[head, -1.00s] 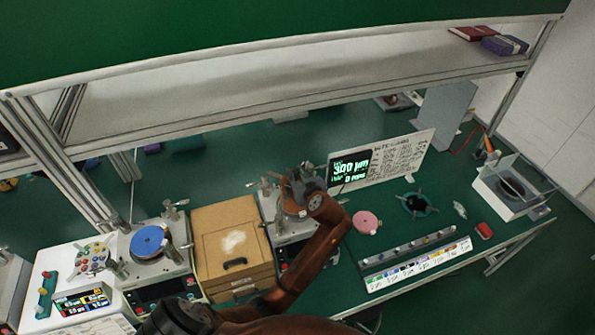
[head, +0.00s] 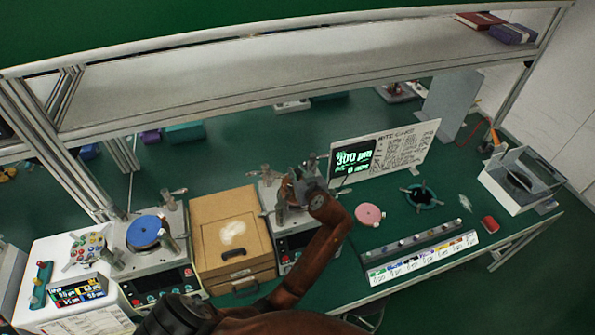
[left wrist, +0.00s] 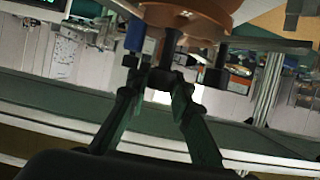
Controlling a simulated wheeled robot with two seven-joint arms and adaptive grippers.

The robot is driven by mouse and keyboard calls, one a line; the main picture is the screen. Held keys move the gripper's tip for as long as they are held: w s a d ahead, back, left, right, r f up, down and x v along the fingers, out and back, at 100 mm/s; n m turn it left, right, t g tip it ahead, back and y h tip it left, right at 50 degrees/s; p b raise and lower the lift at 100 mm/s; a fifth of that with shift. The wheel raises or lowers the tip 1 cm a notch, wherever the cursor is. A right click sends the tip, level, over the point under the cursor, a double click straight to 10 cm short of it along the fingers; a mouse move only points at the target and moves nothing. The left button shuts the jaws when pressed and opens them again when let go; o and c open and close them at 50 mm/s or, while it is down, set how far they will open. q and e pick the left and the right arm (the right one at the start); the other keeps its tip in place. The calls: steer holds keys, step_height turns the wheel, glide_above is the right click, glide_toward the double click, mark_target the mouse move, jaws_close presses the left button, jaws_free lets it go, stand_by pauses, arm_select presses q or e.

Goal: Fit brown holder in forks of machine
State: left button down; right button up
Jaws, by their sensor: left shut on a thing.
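My left gripper (head: 297,188) is over the right lapping machine (head: 297,244), between its upright metal posts. In the left wrist view, the left gripper (left wrist: 163,88) is shut on a dark knob under the brown holder (left wrist: 185,18), a round brown disc cut off by the top edge. In the head view my gripper and wrist cover most of the holder. I cannot tell whether it sits in the forks or just above them. My right gripper is in neither view.
A tan wooden box (head: 232,240) stands left of this machine. Beyond it is another machine with a blue disc (head: 144,231). On the right are a pink disc (head: 369,214), a dark ring-shaped fixture (head: 420,195), a rate card board (head: 400,150) and a clear-walled box (head: 518,180).

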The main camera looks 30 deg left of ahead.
mark_target(297, 171)
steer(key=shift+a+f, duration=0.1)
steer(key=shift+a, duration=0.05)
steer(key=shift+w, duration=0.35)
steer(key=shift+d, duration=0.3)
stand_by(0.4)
arm_select(q)
steer(key=shift+f, duration=0.35)
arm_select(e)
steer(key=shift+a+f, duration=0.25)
arm_select(q)
steer(key=shift+f+b, duration=0.85)
steer(key=shift+b, duration=0.1)
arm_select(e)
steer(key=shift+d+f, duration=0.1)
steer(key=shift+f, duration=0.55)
arm_select(q)
steer(key=c, duration=1.7)
jaws_free()
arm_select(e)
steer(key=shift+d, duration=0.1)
arm_select(q)
steer(key=shift+o, duration=0.2)
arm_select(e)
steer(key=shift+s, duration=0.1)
arm_select(q)
step_height(297, 171, up, 10)
